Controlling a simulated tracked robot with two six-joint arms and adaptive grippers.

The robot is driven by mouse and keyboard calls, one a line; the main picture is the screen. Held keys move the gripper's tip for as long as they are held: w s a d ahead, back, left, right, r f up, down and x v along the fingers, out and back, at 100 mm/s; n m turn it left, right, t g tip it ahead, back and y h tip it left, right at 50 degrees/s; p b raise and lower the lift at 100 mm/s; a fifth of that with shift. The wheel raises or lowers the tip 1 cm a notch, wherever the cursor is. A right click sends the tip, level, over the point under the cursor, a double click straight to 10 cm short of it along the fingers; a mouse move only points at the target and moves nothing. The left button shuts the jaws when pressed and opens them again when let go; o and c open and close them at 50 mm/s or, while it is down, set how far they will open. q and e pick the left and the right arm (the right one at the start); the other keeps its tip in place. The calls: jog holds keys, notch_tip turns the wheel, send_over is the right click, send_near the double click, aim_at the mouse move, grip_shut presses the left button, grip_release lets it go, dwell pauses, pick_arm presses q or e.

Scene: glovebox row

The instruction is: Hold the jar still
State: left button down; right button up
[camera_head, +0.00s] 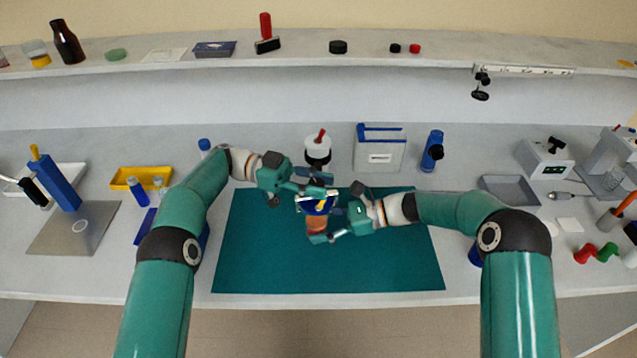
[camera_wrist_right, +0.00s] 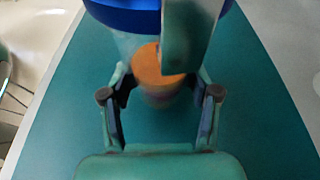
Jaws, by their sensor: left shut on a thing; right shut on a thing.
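The jar (camera_head: 317,225) stands over the teal mat (camera_head: 270,265), with orange contents and a blue lid (camera_head: 316,208). In the right wrist view the orange part of the jar (camera_wrist_right: 156,78) sits between my right fingers under the blue lid (camera_wrist_right: 125,18). My right gripper (camera_head: 327,231) is shut on the jar body from the right. My left gripper (camera_head: 322,190) comes in from the upper left and is shut on the lid at the top. A teal finger (camera_wrist_right: 190,36) hides part of the jar in the right wrist view. Whether the jar's base touches the mat is unclear.
A white pot with a red-topped knob (camera_head: 318,148) and a white box with blue edges (camera_head: 380,152) stand behind the mat. A blue bottle (camera_head: 432,150) is further right. A yellow tray (camera_head: 141,178) is at left. The front of the mat is clear.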

aim_at(318, 183)
pick_arm(q)
jog(key=c, duration=0.8)
grip_release()
notch_tip(318, 183, up, 10)
jog(key=shift+f, duration=0.1)
